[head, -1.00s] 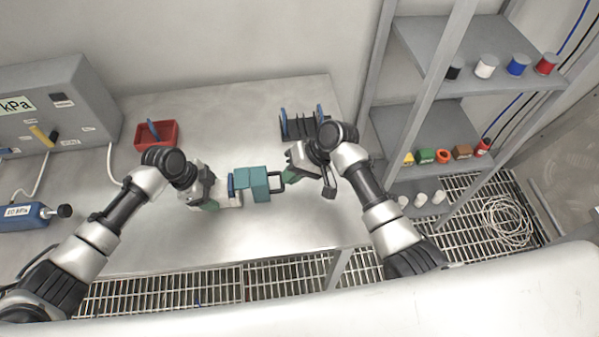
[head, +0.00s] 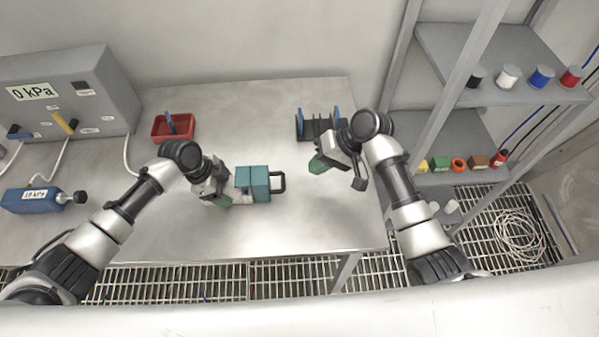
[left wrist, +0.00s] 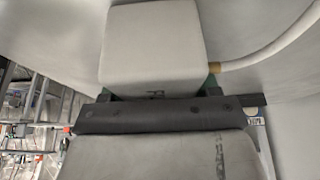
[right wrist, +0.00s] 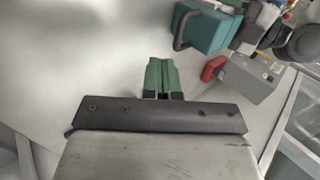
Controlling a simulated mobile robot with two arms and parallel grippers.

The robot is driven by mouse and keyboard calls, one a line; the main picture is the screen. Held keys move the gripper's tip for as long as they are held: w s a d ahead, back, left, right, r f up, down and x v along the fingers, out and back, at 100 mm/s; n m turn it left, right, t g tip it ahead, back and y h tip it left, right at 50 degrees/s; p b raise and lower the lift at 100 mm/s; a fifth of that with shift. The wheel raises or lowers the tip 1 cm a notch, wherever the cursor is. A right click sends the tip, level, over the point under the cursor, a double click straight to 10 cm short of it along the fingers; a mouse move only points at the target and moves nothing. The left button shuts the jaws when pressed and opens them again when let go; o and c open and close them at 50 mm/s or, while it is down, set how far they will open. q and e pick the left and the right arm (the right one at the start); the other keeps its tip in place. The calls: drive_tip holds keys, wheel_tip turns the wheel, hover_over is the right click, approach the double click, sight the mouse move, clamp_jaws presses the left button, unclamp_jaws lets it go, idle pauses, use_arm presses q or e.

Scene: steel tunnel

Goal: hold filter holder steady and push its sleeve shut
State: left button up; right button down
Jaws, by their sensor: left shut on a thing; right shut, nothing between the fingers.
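The filter holder shows a teal sleeve (head: 252,180) with a dark loop handle (head: 278,182) on its right side. A small white part (head: 243,198) shows below the sleeve's left end. My left gripper (head: 224,200) is shut at this white part, and a large white block (left wrist: 155,45) fills the space before its fingers in the left wrist view. My right gripper (head: 321,164) is shut and empty, apart from the handle and up and right of it. Its green fingers (right wrist: 160,78) are together in the right wrist view, where the teal sleeve (right wrist: 207,30) also shows.
A red tray (head: 158,137) with a blue item and a black rack (head: 309,126) stand at the back of the steel table (head: 300,225). A grey gauge box (head: 105,85) and blue cylinder (head: 30,201) are left. Shelves (head: 470,50) stand right. The front table is clear.

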drive_tip(key=v, duration=0.6)
use_arm(q)
drive_tip(key=o, duration=1.1)
drive_tip(key=shift+a, duration=0.1)
